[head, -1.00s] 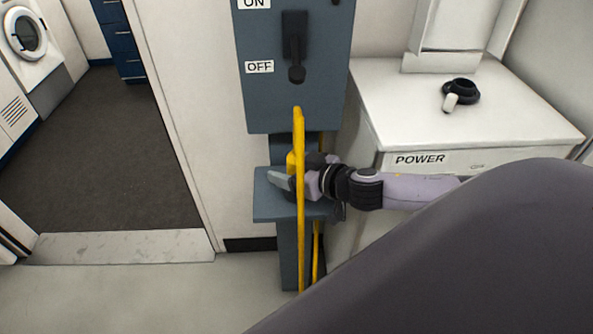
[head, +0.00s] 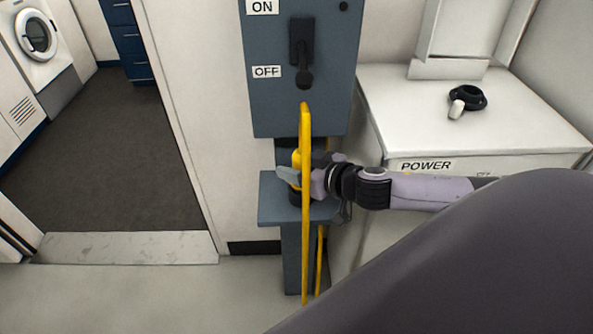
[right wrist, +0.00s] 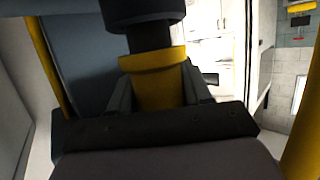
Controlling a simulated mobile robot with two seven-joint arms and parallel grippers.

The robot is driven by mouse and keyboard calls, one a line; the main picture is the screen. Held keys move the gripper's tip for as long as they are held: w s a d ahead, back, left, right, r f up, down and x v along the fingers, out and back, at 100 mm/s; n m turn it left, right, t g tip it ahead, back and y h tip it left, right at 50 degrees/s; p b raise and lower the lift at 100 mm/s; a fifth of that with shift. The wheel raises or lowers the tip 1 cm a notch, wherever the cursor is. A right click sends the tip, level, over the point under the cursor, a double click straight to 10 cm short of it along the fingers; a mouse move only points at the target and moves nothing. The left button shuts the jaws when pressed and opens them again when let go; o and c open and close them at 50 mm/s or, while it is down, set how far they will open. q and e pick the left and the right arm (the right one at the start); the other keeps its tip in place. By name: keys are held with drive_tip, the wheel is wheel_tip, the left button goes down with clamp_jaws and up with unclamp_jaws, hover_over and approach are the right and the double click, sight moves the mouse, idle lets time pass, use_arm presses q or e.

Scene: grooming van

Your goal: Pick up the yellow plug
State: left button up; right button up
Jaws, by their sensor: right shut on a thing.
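The yellow plug (head: 297,160) is in front of the grey pedestal under the switch box, partly hidden by the yellow hoop and my fingers. My right gripper (head: 292,176) reaches in from the right and is shut on the plug, just above the small grey shelf (head: 268,205). In the right wrist view the plug's yellow body (right wrist: 155,88) sits between both fingers, with a black part (right wrist: 145,15) beyond it. A black piece shows below the fingers in the head view; I cannot tell whether it touches the shelf. My left gripper is not in view.
A yellow hoop (head: 306,235) stands close in front of the plug and gripper. The grey switch box (head: 265,105), lever near OFF, is above. A white POWER cabinet (head: 400,105) with a black round fitting (head: 467,98) is right. Open floor lies left.

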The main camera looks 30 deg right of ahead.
drive_tip(key=shift+r, duration=0.85)
drive_tip(key=s+d, duration=0.4)
drive_tip(key=s, duration=1.3)
drive_tip(key=shift+s, duration=0.25)
drive_tip(key=shift+d, duration=0.1)
